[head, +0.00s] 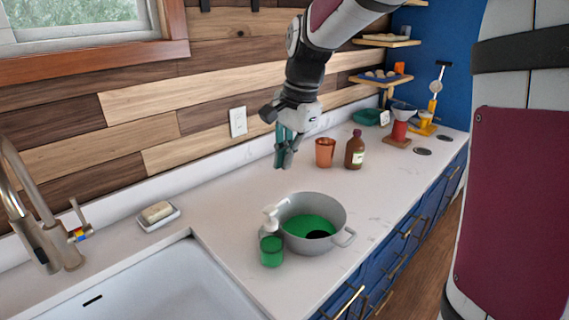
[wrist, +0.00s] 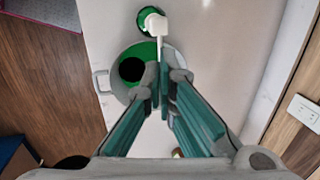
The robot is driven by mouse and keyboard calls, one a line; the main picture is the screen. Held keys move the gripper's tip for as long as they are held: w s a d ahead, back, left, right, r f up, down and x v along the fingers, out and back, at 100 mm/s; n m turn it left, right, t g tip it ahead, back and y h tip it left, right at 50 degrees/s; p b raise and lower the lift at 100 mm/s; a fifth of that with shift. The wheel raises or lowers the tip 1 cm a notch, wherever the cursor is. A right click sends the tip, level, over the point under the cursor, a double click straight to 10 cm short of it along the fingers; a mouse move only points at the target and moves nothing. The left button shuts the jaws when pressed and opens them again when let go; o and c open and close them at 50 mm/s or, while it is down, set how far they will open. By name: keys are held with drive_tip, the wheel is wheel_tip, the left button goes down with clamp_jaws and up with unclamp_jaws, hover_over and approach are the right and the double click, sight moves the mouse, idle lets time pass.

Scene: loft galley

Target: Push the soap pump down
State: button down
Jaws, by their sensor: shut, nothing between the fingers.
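The soap pump is a green bottle (head: 272,250) with a white pump head (head: 276,209), standing upright on the counter by the sink's corner. In the wrist view the white pump head (wrist: 156,24) shows near the top, just beyond the fingertips, with the green bottle (wrist: 147,13) partly under it. My gripper (head: 283,164) is shut and empty, pointing down above the counter, behind the pump. In the wrist view my gripper (wrist: 161,68) lies over the edge of the pot. No contact with the pump head is visible in the head view.
A grey pot (head: 337,219) with a green inside stands right beside the soap bottle. A copper cup (head: 325,153) and brown bottle (head: 355,150) stand farther back. A soap dish (head: 158,217), faucet (head: 58,246) and white sink (head: 150,290) are at left.

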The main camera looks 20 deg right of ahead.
sight(276, 206)
drive_tip(key=p+v, duration=0.2)
drive_tip(key=shift+w+r, duration=0.1)
drive_tip(key=shift+r, duration=0.2)
drive_tip(key=shift+f, duration=0.15)
drive_tip(key=p+x, duration=0.2)
drive_tip(key=x, duration=1.2)
drive_tip(key=shift+p, duration=0.4)
